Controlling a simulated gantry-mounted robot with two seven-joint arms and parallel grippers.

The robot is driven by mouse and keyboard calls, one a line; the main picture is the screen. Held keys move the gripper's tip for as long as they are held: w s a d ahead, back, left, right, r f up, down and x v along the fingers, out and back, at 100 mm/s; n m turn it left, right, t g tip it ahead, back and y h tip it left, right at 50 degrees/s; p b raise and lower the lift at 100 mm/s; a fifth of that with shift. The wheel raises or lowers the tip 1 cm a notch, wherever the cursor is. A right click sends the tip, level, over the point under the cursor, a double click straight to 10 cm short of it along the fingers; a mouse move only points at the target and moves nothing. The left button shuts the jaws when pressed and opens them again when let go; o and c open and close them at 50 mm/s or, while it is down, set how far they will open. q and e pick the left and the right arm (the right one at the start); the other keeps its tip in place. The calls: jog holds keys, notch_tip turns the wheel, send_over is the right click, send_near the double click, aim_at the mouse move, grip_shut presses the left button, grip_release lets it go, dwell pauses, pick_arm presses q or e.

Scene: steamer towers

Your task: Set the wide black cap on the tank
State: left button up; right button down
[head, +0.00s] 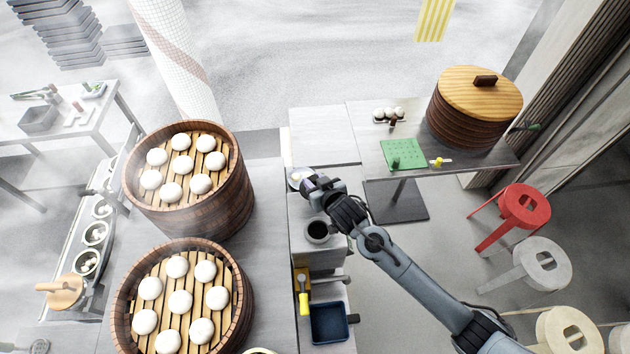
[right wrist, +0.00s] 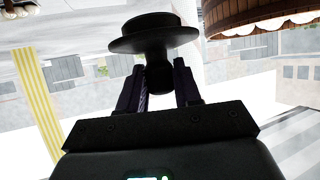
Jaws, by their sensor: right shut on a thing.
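My right gripper (head: 308,184) is above the far end of the grey metal counter unit. In the right wrist view its two fingers (right wrist: 157,76) are shut on the stem-like knob of the wide black cap (right wrist: 153,37), whose broad disc lies beyond the fingertips. In the head view the cap is hard to tell from the dark gripper. The tank appears to be the grey steel box (head: 322,258) with a round dark opening (head: 317,231) in its top. The opening is nearer the camera than the gripper, and the cap is apart from it. My left gripper is not in view.
Two wooden steamers of buns, far (head: 215,212) and near (head: 243,312), stand left of the tank. A blue tray (head: 329,322) and a yellow-handled tool (head: 303,300) lie nearer. A side table (head: 352,150) and red stool (head: 524,207) are on the right.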

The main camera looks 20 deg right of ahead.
jog(key=shift+r, duration=0.1)
jog(key=shift+f+b, duration=0.85)
jog(key=shift+f, duration=0.95)
notch_tip(320, 180, down, 2)
jog(key=shift+b, duration=0.55)
jog(key=shift+f, duration=0.25)
jog(key=shift+f+b, duration=0.35)
jog(key=shift+f, duration=0.15)
jog(key=c, duration=0.7)
grip_release()
jog(key=shift+s, duration=0.1)
